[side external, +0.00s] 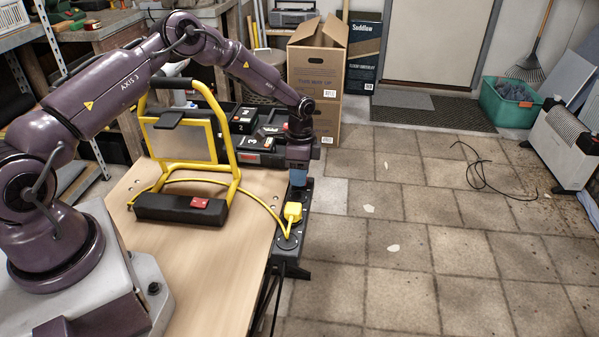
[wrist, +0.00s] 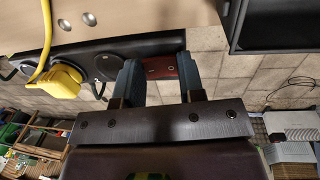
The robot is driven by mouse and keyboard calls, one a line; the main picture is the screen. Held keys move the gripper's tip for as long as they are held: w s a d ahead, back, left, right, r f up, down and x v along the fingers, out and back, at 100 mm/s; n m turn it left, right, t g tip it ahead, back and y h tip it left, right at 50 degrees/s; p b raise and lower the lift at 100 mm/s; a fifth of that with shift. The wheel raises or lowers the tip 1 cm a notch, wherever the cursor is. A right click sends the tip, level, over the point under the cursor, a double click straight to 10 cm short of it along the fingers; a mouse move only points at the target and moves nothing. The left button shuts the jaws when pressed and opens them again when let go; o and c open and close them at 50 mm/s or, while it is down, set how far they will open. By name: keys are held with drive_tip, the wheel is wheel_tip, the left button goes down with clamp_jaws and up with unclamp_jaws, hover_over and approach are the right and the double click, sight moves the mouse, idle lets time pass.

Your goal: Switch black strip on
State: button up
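The black strip (side external: 288,244) runs along the right edge of the wooden bench. A yellow plug (side external: 292,212) sits in one of its sockets and also shows in the wrist view (wrist: 62,82). A dark red switch (wrist: 160,68) with two small pale marks is at the strip's end in the wrist view. My gripper (side external: 298,177) points down over the far end of the strip. In the wrist view its two blue-grey fingers (wrist: 158,62) stand apart on either side of the red switch, with nothing held. I cannot tell whether they touch the strip.
A yellow work light (side external: 190,145) with a black base and a red switch (side external: 199,203) stands on the bench (side external: 225,270), left of the strip. Its yellow cord curves to the plug. Dark cases (side external: 250,150) lie behind it. Tiled floor (side external: 400,240) is right of the bench.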

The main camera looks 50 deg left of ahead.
drive_tip(key=shift+s+d+t+y, duration=0.1)
drive_tip(key=shift+t+y, duration=0.5)
drive_tip(key=o, duration=0.9)
drive_tip(key=shift+o, duration=0.2)
drive_tip(key=shift+r, duration=0.15)
wheel_tip(320, 180, up, 13)
